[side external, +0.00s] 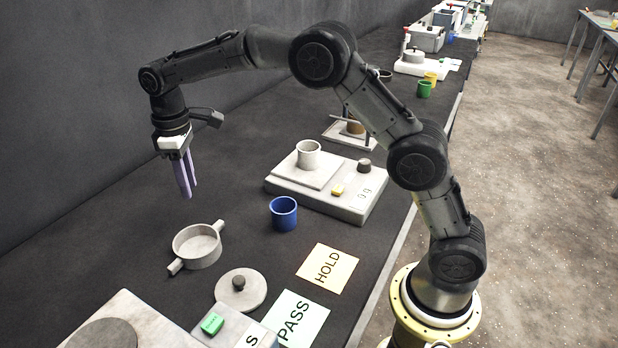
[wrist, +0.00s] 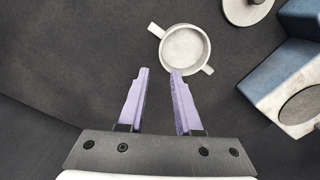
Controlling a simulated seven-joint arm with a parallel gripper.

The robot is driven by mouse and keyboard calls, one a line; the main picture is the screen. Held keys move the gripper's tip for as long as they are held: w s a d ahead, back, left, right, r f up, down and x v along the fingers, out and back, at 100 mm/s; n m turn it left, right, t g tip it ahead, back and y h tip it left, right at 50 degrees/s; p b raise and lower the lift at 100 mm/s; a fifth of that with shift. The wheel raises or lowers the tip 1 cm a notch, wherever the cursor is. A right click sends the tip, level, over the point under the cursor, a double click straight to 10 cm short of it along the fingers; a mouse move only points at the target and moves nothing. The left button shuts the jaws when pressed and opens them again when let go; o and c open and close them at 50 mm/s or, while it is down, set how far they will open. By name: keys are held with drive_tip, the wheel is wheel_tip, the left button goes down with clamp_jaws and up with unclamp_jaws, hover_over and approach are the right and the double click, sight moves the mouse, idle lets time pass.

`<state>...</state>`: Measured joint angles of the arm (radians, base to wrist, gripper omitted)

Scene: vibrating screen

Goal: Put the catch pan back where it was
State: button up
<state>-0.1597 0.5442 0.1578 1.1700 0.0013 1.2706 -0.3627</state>
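The catch pan (side external: 197,246) is a shallow, pale grey round pan with two opposite handles. It stands upright and looks empty on the dark bench, left of the blue cup. It also shows in the wrist view (wrist: 185,48), beyond my fingertips. My gripper (side external: 187,192) hangs above the bench behind the pan, fingers pointing down, apart from it. In the wrist view my gripper (wrist: 159,72) has its two lilac fingers spread with nothing between them. The shaker base (side external: 150,330), a pale block with a dark round disc, is partly cut off at the lower left.
A round lid with a dark knob (side external: 254,296) lies near the pan. A blue cup (side external: 284,215), a scale (side external: 351,205) carrying a grey cup (side external: 308,155), and HOLD (side external: 328,268) and PASS (side external: 298,318) cards are to the right. The bench behind the pan is clear.

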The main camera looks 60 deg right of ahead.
drive_tip(key=s+d+r+m+t, duration=0.1)
drive_tip(key=s+d+r, duration=0.2)
drive_tip(key=s+r, duration=0.4)
drive_tip(key=s+d+r+m+t, duration=0.2)
drive_tip(key=s+r, duration=0.2)
drive_tip(key=s, duration=0.4)
drive_tip(key=s+d+f+m+t, duration=0.1)
drive_tip(key=s+f, duration=0.1)
drive_tip(key=s, duration=0.8)
drive_tip(key=s+d+f+m+t, duration=0.1)
drive_tip(key=s+d+f+m, duration=0.1)
drive_tip(key=s, duration=0.8)
drive_tip(key=shift+d+t, duration=0.15)
drive_tip(key=shift+t, duration=0.15)
